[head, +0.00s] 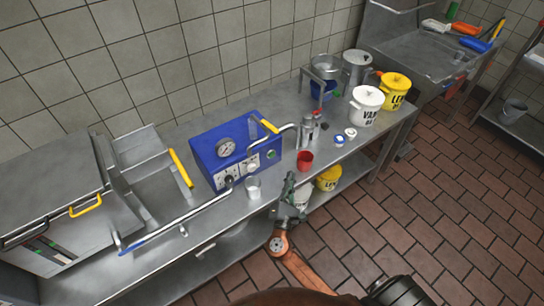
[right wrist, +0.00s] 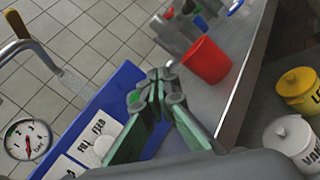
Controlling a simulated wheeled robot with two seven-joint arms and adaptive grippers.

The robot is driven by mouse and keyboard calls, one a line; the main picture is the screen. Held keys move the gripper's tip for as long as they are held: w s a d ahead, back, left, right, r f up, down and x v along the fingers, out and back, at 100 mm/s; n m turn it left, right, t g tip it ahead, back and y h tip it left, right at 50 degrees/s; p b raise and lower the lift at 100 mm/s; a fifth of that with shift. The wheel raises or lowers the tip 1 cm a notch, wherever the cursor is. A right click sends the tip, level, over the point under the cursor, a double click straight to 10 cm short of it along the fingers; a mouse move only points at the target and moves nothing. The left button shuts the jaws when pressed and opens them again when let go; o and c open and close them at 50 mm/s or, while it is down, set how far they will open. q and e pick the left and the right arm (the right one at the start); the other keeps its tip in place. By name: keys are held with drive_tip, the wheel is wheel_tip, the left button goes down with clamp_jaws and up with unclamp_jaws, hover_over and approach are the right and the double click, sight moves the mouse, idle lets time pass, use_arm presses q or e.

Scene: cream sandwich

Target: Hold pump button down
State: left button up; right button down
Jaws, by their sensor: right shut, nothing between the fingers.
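The blue machine (head: 204,143) stands on the steel counter, with a round gauge (head: 226,147) on it. Its front has a black knob (head: 229,180), white label plates (head: 240,170) and a small green round button (head: 271,154). Which of these is the pump button I cannot read. My right gripper (head: 291,177) is shut and empty, in front of the counter edge, right of and apart from the machine's front. In the right wrist view its closed fingers (right wrist: 158,80) overlap the blue casing (right wrist: 112,92) and hide part of its front; the FILL and FEED labels (right wrist: 98,135) show beside them. My left gripper is out of view.
A red cup (head: 305,160) stands near the counter edge beside the machine. A clear cup (head: 253,187) stands in front of it. White (head: 366,105) and yellow (head: 395,92) buckets stand at the right end.

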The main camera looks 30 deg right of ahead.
sight(272, 155)
drive_tip(key=shift+w, duration=0.1)
drive_tip(key=w, duration=0.2)
drive_tip(key=w+b, duration=0.1)
drive_tip(key=w, duration=0.3)
drive_tip(key=shift+w+a+f+b, duration=0.15)
drive_tip(key=shift+w+a+b, duration=0.1)
drive_tip(key=shift+w+b, duration=0.15)
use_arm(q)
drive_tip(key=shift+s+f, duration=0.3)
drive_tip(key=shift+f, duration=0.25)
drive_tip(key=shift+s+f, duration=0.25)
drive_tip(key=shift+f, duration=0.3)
use_arm(e)
drive_tip(key=shift+w+a, duration=0.1)
drive_tip(key=shift+w, duration=0.8)
use_arm(q)
drive_tip(key=shift+b, duration=0.3)
use_arm(e)
drive_tip(key=shift+w, duration=0.15)
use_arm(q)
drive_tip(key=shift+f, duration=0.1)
use_arm(e)
drive_tip(key=shift+w, duration=0.3)
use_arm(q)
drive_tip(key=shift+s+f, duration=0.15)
use_arm(e)
drive_tip(key=shift+w, duration=0.45)
idle(3.5)
